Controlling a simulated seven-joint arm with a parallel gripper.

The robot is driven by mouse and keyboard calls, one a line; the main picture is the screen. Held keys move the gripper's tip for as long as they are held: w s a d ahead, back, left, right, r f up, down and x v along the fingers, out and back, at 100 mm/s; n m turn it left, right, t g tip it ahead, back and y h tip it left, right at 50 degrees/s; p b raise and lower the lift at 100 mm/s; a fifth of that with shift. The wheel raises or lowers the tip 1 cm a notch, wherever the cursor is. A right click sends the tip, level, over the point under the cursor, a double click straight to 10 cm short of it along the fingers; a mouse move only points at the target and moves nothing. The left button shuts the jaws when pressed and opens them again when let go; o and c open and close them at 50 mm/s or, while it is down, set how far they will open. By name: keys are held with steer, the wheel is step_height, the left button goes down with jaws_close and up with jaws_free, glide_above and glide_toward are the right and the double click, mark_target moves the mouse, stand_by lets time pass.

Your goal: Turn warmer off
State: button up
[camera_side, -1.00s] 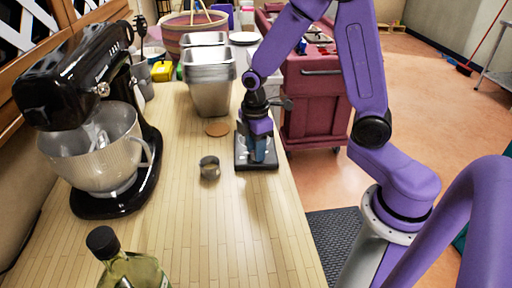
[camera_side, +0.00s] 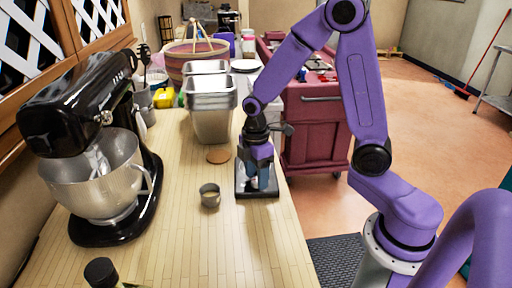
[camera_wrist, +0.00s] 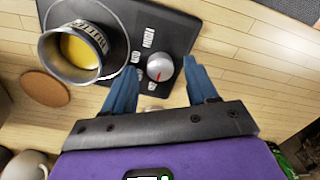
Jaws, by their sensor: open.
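The warmer (camera_wrist: 115,28) is a flat black unit with white markings and a round silver knob (camera_wrist: 159,66) with a thin red mark. A metal vessel with yellow contents (camera_wrist: 72,50) stands over its left part in the wrist view. In the side view the warmer's black base (camera_side: 257,193) lies on the counter near its right edge, partly hidden by my gripper (camera_side: 261,187). In the wrist view my gripper (camera_wrist: 162,82) is open, its two blue fingers pointing at the knob end, with the knob between and just beyond the tips. I cannot tell whether they touch it.
A small cup (camera_side: 210,198) and a round wooden disc (camera_side: 218,157) lie left of the warmer. Metal pans (camera_side: 211,120) stand behind, and a black mixer (camera_side: 75,110) is at left. A bottle top (camera_side: 101,272) shows in front. The front counter (camera_side: 220,255) is mostly clear.

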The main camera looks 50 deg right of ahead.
mark_target(256, 180)
step_height(256, 180, up, 17)
steer(key=shift+w, duration=0.2)
steer(key=shift+s+f, duration=0.1)
steer(key=shift+f, duration=0.05)
stand_by(0.3)
steer(key=s+a+f, duration=0.1)
steer(key=s+f, duration=0.3)
steer(key=s, duration=0.6)
steer(key=s+a+f+m, duration=0.1)
steer(key=s+f, duration=0.3)
steer(key=s, duration=0.7)
steer(key=shift+s+a+f+t, duration=0.15)
steer(key=shift+s+a+t, duration=0.15)
steer(key=shift+a, duration=0.25)
